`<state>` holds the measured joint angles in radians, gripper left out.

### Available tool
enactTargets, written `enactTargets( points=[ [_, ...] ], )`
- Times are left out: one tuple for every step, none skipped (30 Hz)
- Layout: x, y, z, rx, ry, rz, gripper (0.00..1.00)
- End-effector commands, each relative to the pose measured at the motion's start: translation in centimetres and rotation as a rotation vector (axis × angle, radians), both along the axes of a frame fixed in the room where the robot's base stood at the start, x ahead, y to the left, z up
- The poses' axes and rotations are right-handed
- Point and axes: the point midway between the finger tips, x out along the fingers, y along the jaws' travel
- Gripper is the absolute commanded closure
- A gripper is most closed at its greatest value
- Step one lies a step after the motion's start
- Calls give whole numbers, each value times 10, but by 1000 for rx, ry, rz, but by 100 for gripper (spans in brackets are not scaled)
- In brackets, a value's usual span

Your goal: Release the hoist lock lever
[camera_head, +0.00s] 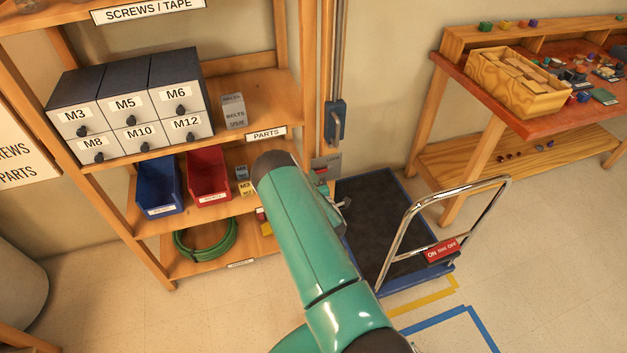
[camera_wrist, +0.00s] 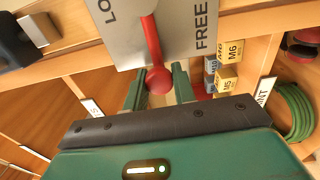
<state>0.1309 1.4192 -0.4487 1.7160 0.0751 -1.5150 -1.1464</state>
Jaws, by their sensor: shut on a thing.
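The hoist lock lever (camera_wrist: 152,40) is a red bar with a round red knob (camera_wrist: 160,80), set on a grey plate (camera_wrist: 183,25) in the wrist view. The plate reads "FREE" on the right and a partly cut-off "LO" on the left; the lever lies between the two words. My gripper (camera_wrist: 158,84) is shut on the knob, one green finger on each side. In the head view the plate (camera_head: 325,160) shows beside the shelf post, with a bit of red on it. My green arm hides most of the gripper there.
A wooden shelf with labelled drawers (camera_head: 130,100), a blue bin (camera_head: 158,186) and a red bin (camera_head: 208,175) stands close on the left. A hoist hook block (camera_head: 335,122) hangs above the plate. A cart (camera_head: 375,225) with a chrome handle stands at right.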

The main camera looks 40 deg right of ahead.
Motion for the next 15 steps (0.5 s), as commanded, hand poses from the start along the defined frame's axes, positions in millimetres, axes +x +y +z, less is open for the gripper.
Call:
enactTargets(
  points=[
    [-2,0,-2,1,6,-1,100],
    [-2,0,-2,1,6,-1,100],
    [-2,0,-2,1,7,-1,100],
    [-2,0,-3,1,7,-1,100],
    [-2,0,-3,1,7,-1,100],
    [-2,0,-3,1,7,-1,100],
    [-2,0,-3,1,7,-1,68],
    [-2,0,-3,2,7,-1,62],
    [-2,0,-2,2,7,-1,54],
    [-2,0,-2,2,6,-1,54],
    [-2,0,-2,2,6,-1,54],
    [-1,0,-2,1,5,-1,54],
    [-1,0,-2,1,5,-1,54],
    [-1,0,-2,1,5,-1,54],
    [-1,0,-1,1,4,-1,54]
  ],
)
